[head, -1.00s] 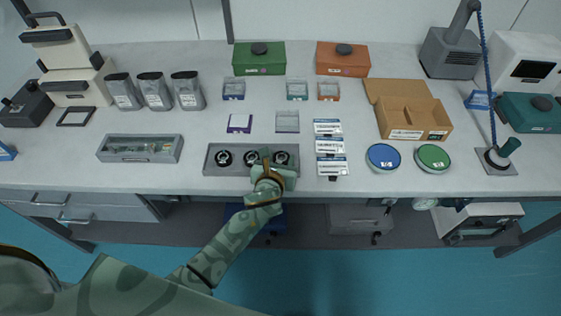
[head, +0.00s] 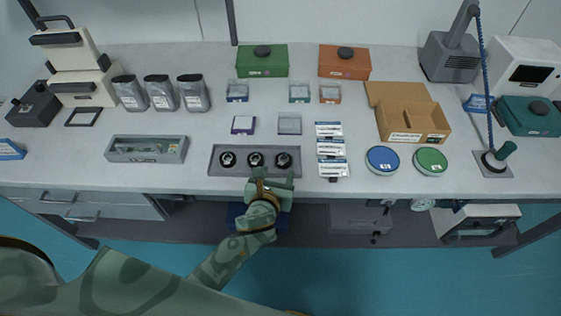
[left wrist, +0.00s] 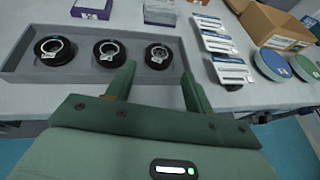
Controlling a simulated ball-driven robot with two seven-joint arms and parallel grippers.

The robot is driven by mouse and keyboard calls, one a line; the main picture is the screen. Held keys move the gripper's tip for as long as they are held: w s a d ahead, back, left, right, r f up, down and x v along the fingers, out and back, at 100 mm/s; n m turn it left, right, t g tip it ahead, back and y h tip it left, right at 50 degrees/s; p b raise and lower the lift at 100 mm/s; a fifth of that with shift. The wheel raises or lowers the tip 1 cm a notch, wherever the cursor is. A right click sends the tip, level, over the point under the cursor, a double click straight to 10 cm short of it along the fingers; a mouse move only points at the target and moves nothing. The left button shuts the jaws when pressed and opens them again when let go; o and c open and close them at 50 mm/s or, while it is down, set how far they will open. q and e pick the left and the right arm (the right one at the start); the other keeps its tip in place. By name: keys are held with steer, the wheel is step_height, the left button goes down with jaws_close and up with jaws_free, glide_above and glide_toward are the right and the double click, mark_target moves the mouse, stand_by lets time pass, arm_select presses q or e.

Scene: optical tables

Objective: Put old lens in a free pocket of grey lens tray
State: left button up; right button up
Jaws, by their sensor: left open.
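The grey lens tray (head: 228,172) lies near the table's front edge. It holds three dark round pieces in a row, each with a pale ring on top: left (head: 227,159), middle (head: 255,159) and right (head: 283,160). I cannot tell which one is the old lens. The left wrist view shows the tray (left wrist: 25,72) with the left piece (left wrist: 54,48), middle piece (left wrist: 109,52) and right piece (left wrist: 158,56). My left gripper (head: 273,178) is open and empty in front of the tray's right half. Its fingers (left wrist: 158,76) point at the right piece, apart from it. My right gripper is out of view.
A long grey box of small parts (head: 147,149) lies left of the tray. Small square cases (head: 289,124) stand behind it. Labelled packets (head: 331,149) and round tins, blue (head: 382,160) and green (head: 430,161), lie to the right.

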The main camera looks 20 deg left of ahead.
arm_select(q)
steer(key=v, duration=0.4)
steer(key=s+a+f+n+g, duration=0.1)
steer(key=s+f+n+g, duration=0.1)
steer(key=s+f+n, duration=0.45)
steer(key=s+a+f+n+g+h, duration=0.1)
steer(key=s+f+n+g, duration=0.15)
steer(key=f, duration=0.65)
steer(key=s+a+f+n+g, duration=0.2)
steer(key=s+f+n, duration=0.2)
steer(key=s+f, duration=0.3)
steer(key=s+a+f+n+g, duration=0.3)
steer(key=s+f+n, duration=0.3)
steer(key=s+n, duration=0.3)
steer(key=s+a+f+n+g, duration=0.3)
steer(key=s+f+n, duration=0.3)
steer(key=s, duration=0.8)
steer(key=a+n, duration=0.1)
steer(key=n, duration=0.2)
steer(key=shift+s+p, duration=0.25)
steer(key=shift+p, duration=0.05)
